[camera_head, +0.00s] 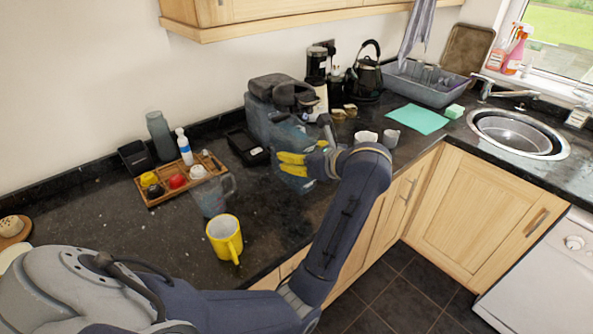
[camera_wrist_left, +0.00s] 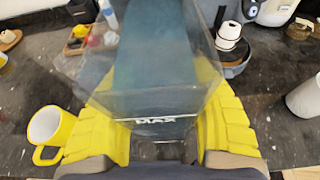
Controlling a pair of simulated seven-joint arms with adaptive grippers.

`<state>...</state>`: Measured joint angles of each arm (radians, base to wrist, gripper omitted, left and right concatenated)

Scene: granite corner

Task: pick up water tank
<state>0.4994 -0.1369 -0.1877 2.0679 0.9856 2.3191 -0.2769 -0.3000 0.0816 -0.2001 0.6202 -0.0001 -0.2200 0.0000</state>
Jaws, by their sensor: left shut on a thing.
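The water tank (camera_head: 288,136) is a clear, bluish container marked "MAX". It also fills the middle of the left wrist view (camera_wrist_left: 155,75). My left gripper (camera_head: 293,164) has yellow fingers shut on the tank, one on each side of it, as the wrist view (camera_wrist_left: 160,135) shows. In the head view the gripper is at the tank's lower front, and I cannot tell whether the tank is clear of the counter. Dark appliance parts (camera_head: 282,90) stand just behind and above the tank. My right gripper is not in view.
A wooden tray (camera_head: 182,178) holds small items. A black flat tray (camera_head: 247,147) lies beside the tank. Small white cups (camera_head: 366,137) are to the right.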

